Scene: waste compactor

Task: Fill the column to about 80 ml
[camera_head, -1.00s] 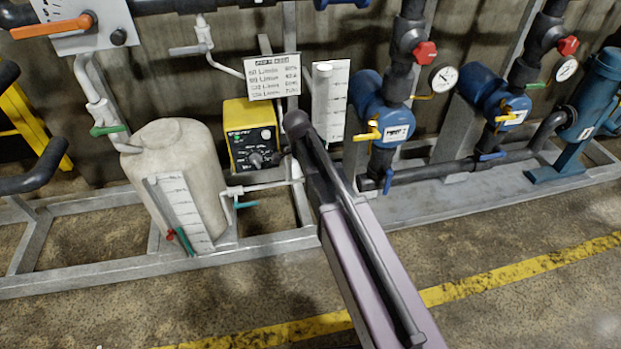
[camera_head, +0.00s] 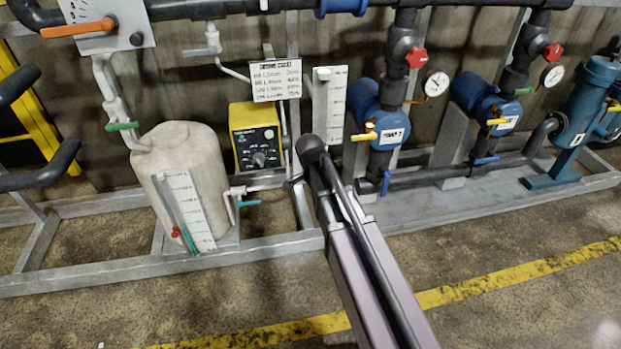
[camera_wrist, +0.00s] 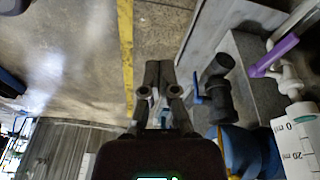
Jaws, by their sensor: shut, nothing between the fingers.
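The column stands against a white graduated plate (camera_head: 330,105) right of the yellow pump; its level cannot be read. In the wrist view a scale (camera_wrist: 298,138) marked 0 ml and 20 ml shows at the lower right. A purple valve handle (camera_wrist: 276,54) sits on a white fitting (camera_wrist: 289,82) beside it. My gripper (camera_wrist: 158,68) is shut and empty, left of the scale and valve and touching neither. In the head view my arm hides the column's lower part, and the gripper cannot be made out.
A cream tank (camera_head: 190,155) with its own scale (camera_head: 187,210) stands left. The yellow dosing pump (camera_head: 255,135) sits below a dosing chart (camera_head: 276,79). A teal-handled valve (camera_head: 248,203) is low. Blue pumps (camera_head: 384,120) and pipes stand right. The floor in front is open.

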